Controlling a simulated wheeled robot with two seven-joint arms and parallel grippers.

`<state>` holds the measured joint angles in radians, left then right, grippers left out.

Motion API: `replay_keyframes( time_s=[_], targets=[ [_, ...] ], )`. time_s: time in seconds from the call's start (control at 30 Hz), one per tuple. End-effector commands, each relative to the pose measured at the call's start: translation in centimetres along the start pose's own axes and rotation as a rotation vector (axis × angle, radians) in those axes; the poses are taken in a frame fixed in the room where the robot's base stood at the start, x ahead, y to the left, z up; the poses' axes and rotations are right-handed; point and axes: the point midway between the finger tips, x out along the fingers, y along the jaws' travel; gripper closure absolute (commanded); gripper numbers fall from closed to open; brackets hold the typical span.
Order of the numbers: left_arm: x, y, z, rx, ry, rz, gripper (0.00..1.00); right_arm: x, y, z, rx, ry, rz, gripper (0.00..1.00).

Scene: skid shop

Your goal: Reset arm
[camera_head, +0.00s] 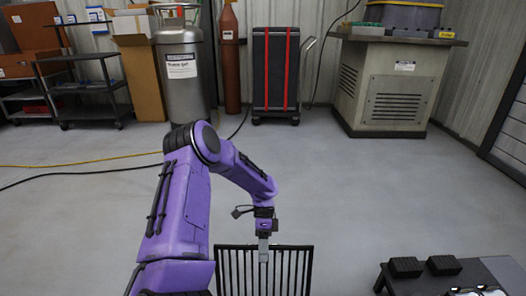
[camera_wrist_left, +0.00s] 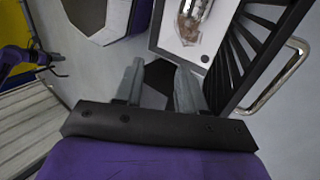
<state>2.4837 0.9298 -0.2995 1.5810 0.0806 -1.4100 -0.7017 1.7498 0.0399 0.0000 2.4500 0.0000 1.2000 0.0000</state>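My purple left arm reaches in from the lower left of the head view, with its left gripper (camera_head: 263,250) pointing down in front of a black barred rack (camera_head: 228,268). In the left wrist view the two grey fingers of this gripper (camera_wrist_left: 160,84) stand apart. A dark shape shows between and behind them, and I see nothing clamped. Another purple arm with a small dark gripper (camera_wrist_left: 54,66) shows at the left edge of the left wrist view. It looks like my right arm, but its fingers are too small to read. It is not in the head view.
A low black table (camera_head: 440,282) with black blocks stands at the lower right. A hand truck load with red straps (camera_head: 276,75), a steel tank (camera_head: 182,75), a cart (camera_head: 85,88) and a beige cabinet (camera_head: 392,90) line the back. The middle floor is clear except for cables (camera_head: 80,165).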

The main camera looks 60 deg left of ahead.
Motion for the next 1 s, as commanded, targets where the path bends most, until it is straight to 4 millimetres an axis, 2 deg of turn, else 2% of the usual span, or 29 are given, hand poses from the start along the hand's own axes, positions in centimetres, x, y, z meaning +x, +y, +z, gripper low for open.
replay_keyframes(
  time_s=[0.03, 0.17, 0.8, 0.87, 1.0],
  targets=[
    [-0.1, 0.8, 0.0, 0.001, 0.000, 0.000, 0.60, -0.5, 0.1, -0.2, 0.000, 0.000, 0.000, 0.57],
    [0.3, 1.4, 0.1, -0.001, 0.000, -0.001, 0.60, -0.6, 0.1, -0.2, 0.000, 0.000, 0.000, 0.57],
    [0.4, 1.3, 0.0, -0.023, 0.006, -0.005, 0.60, -0.5, 0.0, -0.2, 0.000, 0.000, 0.000, 0.57],
    [0.3, 0.6, -0.7, -0.079, 0.044, -0.037, 0.60, -0.5, 0.1, -0.2, 0.000, 0.000, 0.000, 0.57],
    [0.6, -1.8, -4.3, -0.328, 0.247, -0.165, 0.60, -0.5, 0.0, -0.2, 0.000, 0.000, 0.000, 0.57]
  ],
)
